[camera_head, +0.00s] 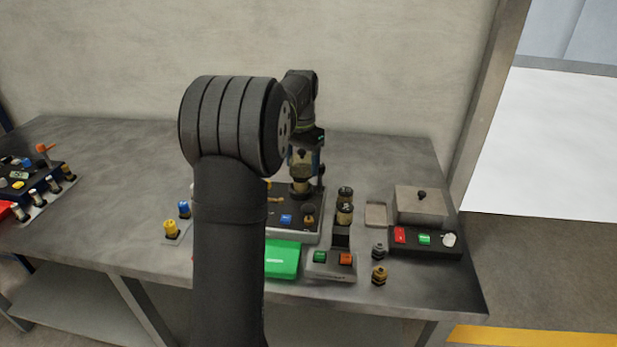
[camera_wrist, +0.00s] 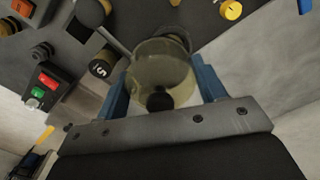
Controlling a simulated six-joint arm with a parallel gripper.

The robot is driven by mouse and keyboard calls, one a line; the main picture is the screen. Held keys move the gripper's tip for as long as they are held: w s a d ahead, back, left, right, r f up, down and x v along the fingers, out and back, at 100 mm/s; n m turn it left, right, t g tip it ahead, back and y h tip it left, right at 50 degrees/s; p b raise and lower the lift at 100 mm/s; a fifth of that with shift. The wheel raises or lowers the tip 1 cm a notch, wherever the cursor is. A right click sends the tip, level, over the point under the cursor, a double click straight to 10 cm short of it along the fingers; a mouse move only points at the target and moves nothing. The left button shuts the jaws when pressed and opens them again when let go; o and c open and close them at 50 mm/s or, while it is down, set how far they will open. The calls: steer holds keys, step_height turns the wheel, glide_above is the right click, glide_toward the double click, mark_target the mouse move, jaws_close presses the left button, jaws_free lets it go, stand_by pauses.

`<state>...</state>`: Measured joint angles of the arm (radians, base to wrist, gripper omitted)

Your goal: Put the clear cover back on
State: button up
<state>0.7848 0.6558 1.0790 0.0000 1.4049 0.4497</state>
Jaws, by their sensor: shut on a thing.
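The clear cover (camera_wrist: 150,69) is a yellowish see-through cup with a black knob. In the wrist view it sits between the blue fingers of my gripper (camera_wrist: 163,88), which is shut on it. In the head view my gripper (camera_head: 306,162) is at the back of the dark panel (camera_head: 293,230), with the cover (camera_head: 302,170) between its fingers. A black round part (camera_head: 300,188) shows just below the cover. A dark ring shows through and beyond the cover in the wrist view. I cannot tell whether the cover touches the panel.
My arm hides the panel's left part. Right of the panel stand a dark numbered cylinder (camera_head: 345,205), a box with green and orange buttons (camera_head: 331,262) and a grey block with a black knob (camera_head: 420,204). A green block (camera_head: 282,260) lies in front. The table's back left is clear.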

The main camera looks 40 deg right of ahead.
steer(key=shift+w+d+f, duration=0.1)
steer(key=shift+w+d, duration=0.05)
steer(key=shift+w, duration=0.55)
steer(key=shift+w+d+r+m, duration=0.2)
steer(key=shift+w+d+m, duration=0.05)
steer(key=shift+m, duration=0.15)
steer(key=shift+f, duration=3.2)
steer(key=shift+f, duration=0.15)
steer(key=o, duration=1.1)
steer(key=shift+o, duration=0.4)
steer(key=shift+o, duration=0.7)
steer(key=shift+r, duration=3.5)
